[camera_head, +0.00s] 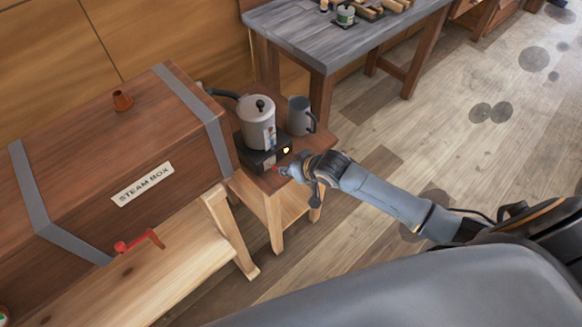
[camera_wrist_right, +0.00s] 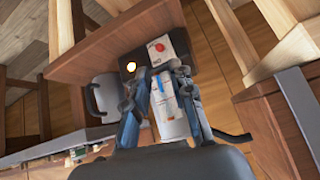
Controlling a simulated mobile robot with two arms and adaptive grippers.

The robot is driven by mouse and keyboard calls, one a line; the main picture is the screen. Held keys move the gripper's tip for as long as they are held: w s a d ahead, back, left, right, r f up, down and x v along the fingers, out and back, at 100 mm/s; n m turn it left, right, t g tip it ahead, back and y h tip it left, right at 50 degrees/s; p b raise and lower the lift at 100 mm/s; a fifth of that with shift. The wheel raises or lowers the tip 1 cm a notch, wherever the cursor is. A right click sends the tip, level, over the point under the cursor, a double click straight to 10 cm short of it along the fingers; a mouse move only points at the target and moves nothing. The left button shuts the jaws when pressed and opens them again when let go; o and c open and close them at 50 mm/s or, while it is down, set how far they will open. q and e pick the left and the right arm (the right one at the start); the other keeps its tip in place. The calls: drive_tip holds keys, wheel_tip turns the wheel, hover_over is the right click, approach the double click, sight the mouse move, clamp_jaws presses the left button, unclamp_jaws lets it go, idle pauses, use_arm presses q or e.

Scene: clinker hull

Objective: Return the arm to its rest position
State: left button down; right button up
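My right arm reaches in from the right in the head view. Its gripper (camera_head: 287,172) is just in front of the black hotplate (camera_head: 254,153) on the small wooden stand. In the right wrist view the two fingers of this gripper (camera_wrist_right: 154,80) stand apart with nothing held between them. My left gripper is not in view.
A lidded pot (camera_head: 257,128) stands on the hotplate, with a grey mug (camera_head: 299,117) beside it. The wooden steam box (camera_head: 88,150) with a red handle (camera_head: 140,241) is at left. A grey-topped workbench (camera_head: 335,38) is behind. Open floor (camera_head: 480,85) lies at right.

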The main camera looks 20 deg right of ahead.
drive_tip(key=shift+s+d+r, duration=0.1)
drive_tip(key=shift+s+r, duration=0.2)
idle(0.4)
drive_tip(key=s+d+f+g+h+b, duration=0.15)
drive_tip(key=s+f, duration=0.35)
drive_tip(key=f, duration=0.5)
drive_tip(key=s+d+f+g+b, duration=0.1)
drive_tip(key=s+d+f, duration=0.2)
drive_tip(key=s+f, duration=0.45)
drive_tip(key=s+d+f+g+h+b, duration=0.15)
drive_tip(key=s+f, duration=0.25)
drive_tip(key=f, duration=0.7)
drive_tip(key=s+f+g, duration=0.1)
drive_tip(key=s+f, duration=0.3)
drive_tip(key=s, duration=0.5)
drive_tip(key=s+a+f+g+b, duration=0.1)
drive_tip(key=s+f, duration=0.4)
drive_tip(key=s, duration=0.4)
drive_tip(key=s+a+f, duration=0.1)
drive_tip(key=s+f, duration=0.3)
drive_tip(key=s, duration=0.5)
drive_tip(key=shift+f+n+g+b, duration=0.2)
drive_tip(key=shift+n+g+b, duration=0.1)
drive_tip(key=shift+g+b, duration=0.1)
drive_tip(key=shift+a, duration=0.15)
